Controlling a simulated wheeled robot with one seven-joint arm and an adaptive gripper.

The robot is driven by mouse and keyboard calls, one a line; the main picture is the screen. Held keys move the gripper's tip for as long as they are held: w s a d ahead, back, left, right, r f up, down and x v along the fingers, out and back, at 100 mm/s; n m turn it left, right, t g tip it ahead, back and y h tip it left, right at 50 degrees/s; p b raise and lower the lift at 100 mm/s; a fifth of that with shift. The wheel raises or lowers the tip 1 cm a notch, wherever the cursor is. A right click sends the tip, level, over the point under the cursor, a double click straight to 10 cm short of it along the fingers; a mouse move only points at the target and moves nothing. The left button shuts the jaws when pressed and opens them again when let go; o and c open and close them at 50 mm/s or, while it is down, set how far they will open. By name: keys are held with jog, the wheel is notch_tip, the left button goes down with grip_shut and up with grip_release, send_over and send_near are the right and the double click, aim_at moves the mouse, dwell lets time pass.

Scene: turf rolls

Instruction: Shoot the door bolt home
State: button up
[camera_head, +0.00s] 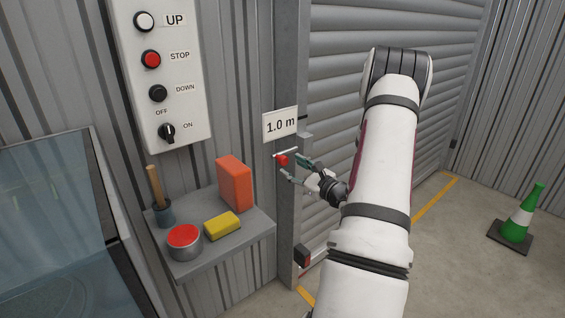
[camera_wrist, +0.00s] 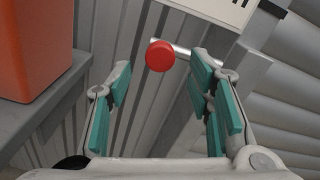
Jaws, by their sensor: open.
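The door bolt is a thin light-metal rod with a red round knob (camera_head: 282,160), on the grey post at the left edge of the roller door (camera_head: 385,120). In the wrist view the red knob (camera_wrist: 160,56) faces me, with the bolt's rod (camera_wrist: 196,52) running to the right behind it. My gripper (camera_head: 294,168) is open beside the knob. In the wrist view my gripper (camera_wrist: 160,80) has its green-padded fingers spread on both sides, with the knob between and beyond their tips. I cannot tell whether either finger touches it.
A green cone (camera_head: 517,215) stands right.

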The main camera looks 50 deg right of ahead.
aim_at(285, 162)
jog(key=x, duration=0.5)
jog(key=shift+w+d, duration=0.1)
jog(key=shift+w, duration=0.25)
jog(key=shift+c, duration=0.2)
